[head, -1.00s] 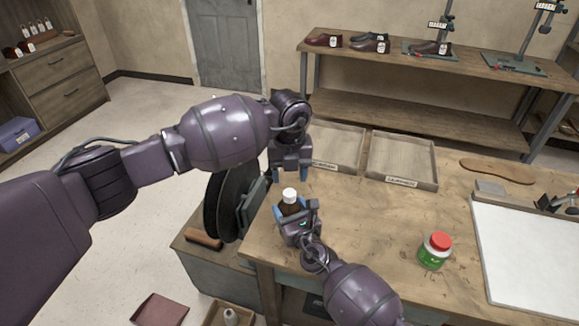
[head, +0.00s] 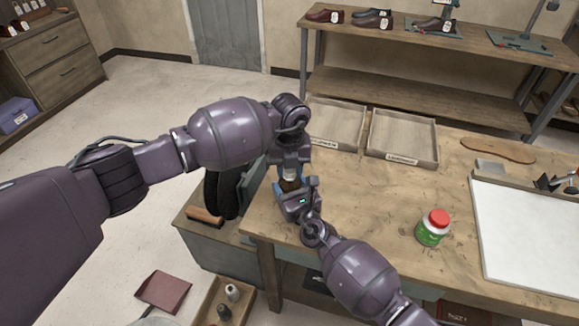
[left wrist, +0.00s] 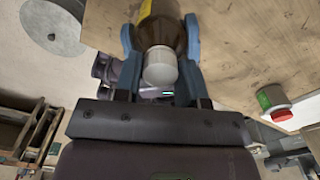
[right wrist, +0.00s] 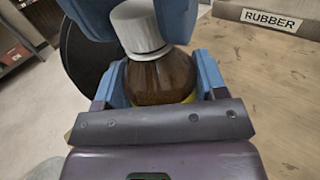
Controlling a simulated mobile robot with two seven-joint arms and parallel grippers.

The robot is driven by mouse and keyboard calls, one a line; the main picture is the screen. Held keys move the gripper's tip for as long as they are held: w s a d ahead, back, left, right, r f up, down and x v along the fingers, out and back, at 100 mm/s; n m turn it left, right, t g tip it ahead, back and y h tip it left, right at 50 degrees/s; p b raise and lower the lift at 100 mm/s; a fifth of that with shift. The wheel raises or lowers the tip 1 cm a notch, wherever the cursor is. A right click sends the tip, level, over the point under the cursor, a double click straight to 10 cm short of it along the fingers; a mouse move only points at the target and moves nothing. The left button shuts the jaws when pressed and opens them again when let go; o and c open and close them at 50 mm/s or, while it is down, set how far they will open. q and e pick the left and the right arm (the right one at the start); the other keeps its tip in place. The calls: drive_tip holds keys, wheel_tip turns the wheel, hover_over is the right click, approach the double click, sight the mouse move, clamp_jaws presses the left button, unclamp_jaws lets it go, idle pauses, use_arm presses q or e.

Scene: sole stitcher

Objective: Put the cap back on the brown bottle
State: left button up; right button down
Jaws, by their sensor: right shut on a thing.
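The brown bottle (head: 289,184) is upright near the workbench's left end. My right gripper (head: 293,195) is shut on its body. The white cap (left wrist: 160,68) sits on top of the bottle's neck and also shows in the right wrist view (right wrist: 138,27), slightly tilted there. I cannot tell whether it is screwed down. My left gripper (left wrist: 160,35) is above the bottle, with its blue fingers on both sides of the cap. In the left wrist view a gap shows between fingers and cap, so it looks open.
A green jar with a red lid (head: 432,228) stands right on the workbench (head: 375,200). Two shallow trays (head: 402,138) lie at its back edge, and a white board (head: 525,225) at the right. A dark wheel (head: 215,192) is left of the bench. The bench middle is clear.

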use_arm(q)
drive_tip(key=c, duration=0.6)
drive_tip(key=shift+o, duration=0.2)
drive_tip(key=m, duration=1.1)
drive_tip(key=shift+m, duration=0.4)
drive_tip(key=o, duration=1.1)
drive_tip(key=shift+r, duration=0.1)
wheel_tip(320, 180, up, 12)
drive_tip(key=shift+f, duration=0.1)
use_arm(e)
drive_tip(key=shift+c, duration=0.5)
unclamp_jaws()
